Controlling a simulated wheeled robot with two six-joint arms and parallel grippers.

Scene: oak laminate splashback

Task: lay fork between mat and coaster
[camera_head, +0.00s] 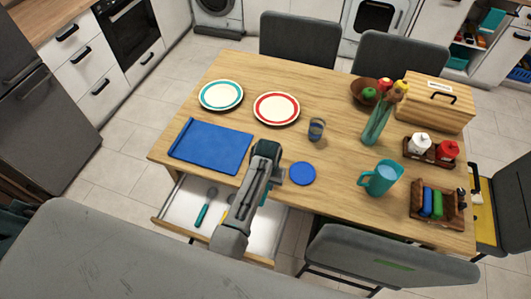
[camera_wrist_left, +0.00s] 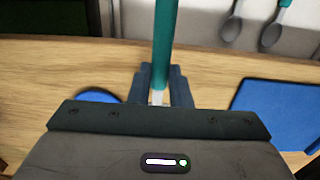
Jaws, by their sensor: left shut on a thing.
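The blue mat (camera_head: 210,147) lies on the table at left; it also shows at the right of the left wrist view (camera_wrist_left: 280,112). The round blue coaster (camera_head: 302,173) lies to its right, and part of it shows in the left wrist view (camera_wrist_left: 97,95). My left gripper (camera_head: 279,176) is over the table's front part, between mat and coaster, nearer the coaster. In the left wrist view its fingers (camera_wrist_left: 160,88) are shut on the fork's teal handle (camera_wrist_left: 163,40). The fork's head is hidden, and my arm hides most of the fork in the head view. My right gripper is out of view.
A cup (camera_head: 316,129), a teal pitcher (camera_head: 381,178), a red-rimmed plate (camera_head: 276,108) and a teal-rimmed plate (camera_head: 221,95) stand around. The strip between mat and coaster looks bare.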

